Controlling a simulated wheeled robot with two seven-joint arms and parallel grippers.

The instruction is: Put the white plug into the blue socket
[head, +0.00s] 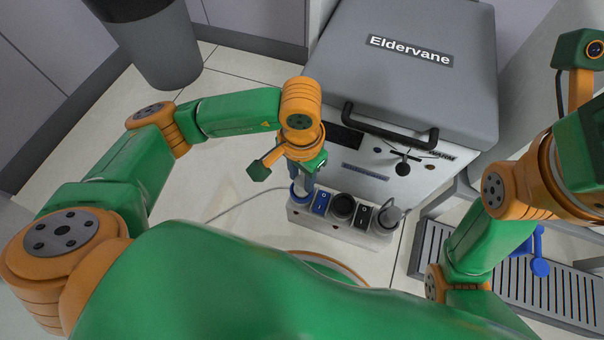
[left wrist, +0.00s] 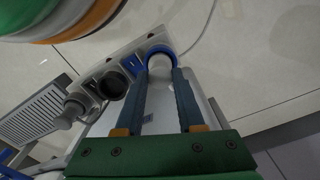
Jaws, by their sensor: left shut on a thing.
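The blue socket (head: 299,193) is the round blue-rimmed outlet at the left end of a grey power strip. In the left wrist view its blue ring (left wrist: 160,49) shows just beyond the fingertips. My left gripper (head: 306,184) points down over that end of the strip. Its two blue-grey fingers (left wrist: 162,72) are shut on a pale piece, the white plug (left wrist: 160,65), which lines up with the blue ring. The fingers hide most of the plug, and I cannot tell how deep it sits. My right gripper is out of view; only its arm shows at the right.
The strip (head: 339,227) also holds a blue switch (head: 321,203), a black socket (head: 343,208), a black switch (head: 362,215) and a grey plug (head: 389,215). The grey Eldervane machine (head: 420,80) stands close behind. A floor grate (head: 470,275) lies right; tiled floor is clear left.

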